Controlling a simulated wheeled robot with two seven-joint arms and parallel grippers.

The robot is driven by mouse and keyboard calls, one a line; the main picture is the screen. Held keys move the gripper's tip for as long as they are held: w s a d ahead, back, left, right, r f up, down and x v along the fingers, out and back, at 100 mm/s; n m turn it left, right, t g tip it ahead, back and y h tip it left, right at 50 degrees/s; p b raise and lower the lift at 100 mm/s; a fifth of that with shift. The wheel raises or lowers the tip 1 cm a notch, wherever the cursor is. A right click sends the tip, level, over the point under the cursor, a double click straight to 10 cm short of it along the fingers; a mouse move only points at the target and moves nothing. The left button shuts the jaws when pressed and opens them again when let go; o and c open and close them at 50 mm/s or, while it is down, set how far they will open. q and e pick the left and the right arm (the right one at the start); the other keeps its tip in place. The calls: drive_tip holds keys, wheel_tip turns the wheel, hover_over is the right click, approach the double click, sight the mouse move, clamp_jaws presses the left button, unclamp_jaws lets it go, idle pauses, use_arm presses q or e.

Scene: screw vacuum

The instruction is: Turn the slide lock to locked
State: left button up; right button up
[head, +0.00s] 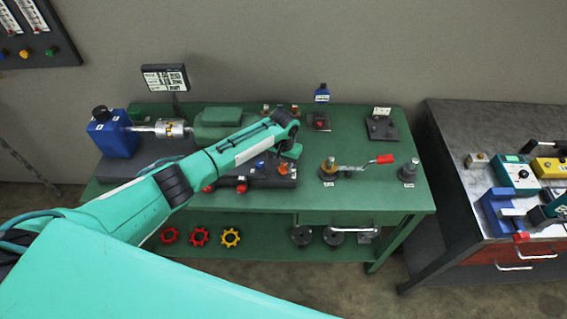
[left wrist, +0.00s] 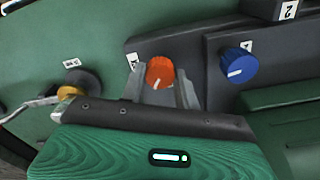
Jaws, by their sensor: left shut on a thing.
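An orange knob (left wrist: 159,71) with a white pointer line sits on a dark panel; it also shows in the head view (head: 283,168). I take it to be the slide lock, but its label is too small to read. My left gripper (left wrist: 160,86) has one finger on each side of this knob and is shut on it. In the head view my left gripper (head: 291,152) is over the right part of the dark base on the green bench. The knob's lower side is partly hidden by the fingers. My right gripper is in neither view.
A blue knob (left wrist: 237,66) stands close to the orange one. A lever with a red handle (head: 384,159) is to the right on the green bench (head: 408,194). A blue motor block (head: 112,138) is at the left. Another bench (head: 445,125) stands further right.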

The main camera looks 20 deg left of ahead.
sight(284, 166)
use_arm(q)
drive_tip(key=m, duration=0.5)
drive_tip(key=shift+m, duration=0.3)
drive_tip(key=m, duration=0.4)
drive_tip(key=shift+w+r+m, duration=0.1)
drive_tip(key=shift+m, duration=0.2)
drive_tip(key=o, duration=1)
drive_tip(key=shift+c, duration=0.2)
wheel_tip(284, 166, up, 14)
drive_tip(key=b, duration=0.3)
drive_tip(key=shift+b, duration=0.4)
